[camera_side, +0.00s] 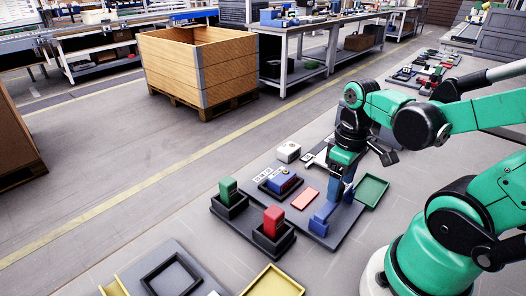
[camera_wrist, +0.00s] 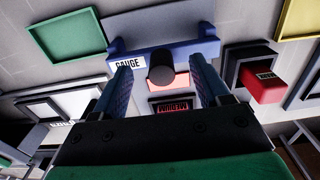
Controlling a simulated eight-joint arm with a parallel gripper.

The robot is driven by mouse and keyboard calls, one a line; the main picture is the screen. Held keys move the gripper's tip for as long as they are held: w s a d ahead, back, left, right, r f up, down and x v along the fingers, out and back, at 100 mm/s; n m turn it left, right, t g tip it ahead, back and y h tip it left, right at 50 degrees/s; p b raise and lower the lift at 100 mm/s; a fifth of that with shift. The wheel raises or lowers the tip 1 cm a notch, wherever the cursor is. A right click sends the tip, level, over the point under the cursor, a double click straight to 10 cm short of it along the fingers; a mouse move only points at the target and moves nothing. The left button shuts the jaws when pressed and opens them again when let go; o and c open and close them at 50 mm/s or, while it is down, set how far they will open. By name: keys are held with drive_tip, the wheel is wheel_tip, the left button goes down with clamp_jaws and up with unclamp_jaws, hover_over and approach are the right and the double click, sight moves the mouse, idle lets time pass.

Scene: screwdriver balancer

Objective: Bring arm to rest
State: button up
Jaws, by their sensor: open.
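My gripper (camera_side: 341,188) points down over the right part of the dark work mat. In the wrist view its two blue fingers (camera_wrist: 161,70) stand apart, open. A dark round-ended cylinder (camera_wrist: 160,73) shows between them; I cannot tell whether the fingers touch it. A blue stand (camera_wrist: 150,45) with a GAUGE label lies just beyond the fingertips. In the side view the blue stand (camera_side: 321,220) is just below and left of the gripper. A flat red plate (camera_side: 305,199) lies to its left, partly hidden behind the cylinder in the wrist view.
A red block (camera_side: 273,219) and a green block (camera_side: 228,188) sit in black holders. A blue block (camera_side: 285,180) sits in another tray. A green tray (camera_side: 371,190) lies right of the gripper, a yellow tray (camera_side: 273,283) in front. Open floor lies left towards a wooden crate (camera_side: 200,65).

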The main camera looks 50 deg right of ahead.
drive_tip(key=shift+r, duration=2.3)
drive_tip(key=shift+w, duration=0.1)
